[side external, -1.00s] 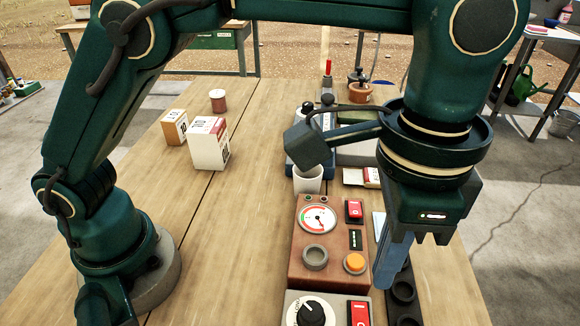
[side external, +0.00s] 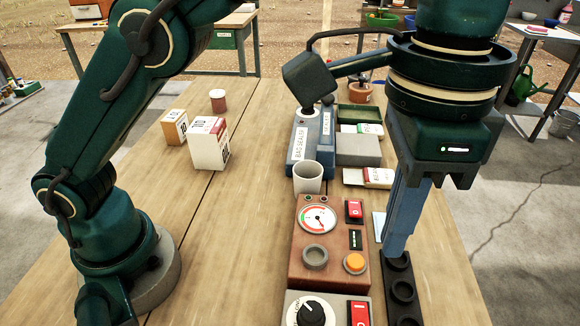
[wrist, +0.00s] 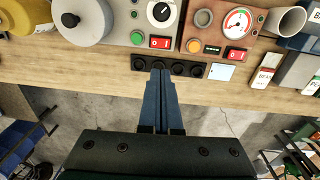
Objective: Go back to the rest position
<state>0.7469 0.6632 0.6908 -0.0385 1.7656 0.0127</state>
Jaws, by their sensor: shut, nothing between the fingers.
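My gripper (side external: 396,250) is shut and empty, its long blue fingers pointing down. In the side view the fingertips appear in front of the far end of a black strip with round holes (side external: 402,290); I cannot tell the exact gap. In the wrist view the closed fingertips (wrist: 160,76) overlap the same strip (wrist: 190,69) near the table's edge.
A brown gauge box (side external: 325,238) with an orange button, a dial box (side external: 298,308), a white cup (side external: 307,177) and a bag sealer (side external: 299,143) stand left of the gripper. Two cartons (side external: 208,149) stand farther left. The left-middle tabletop (side external: 230,230) is clear.

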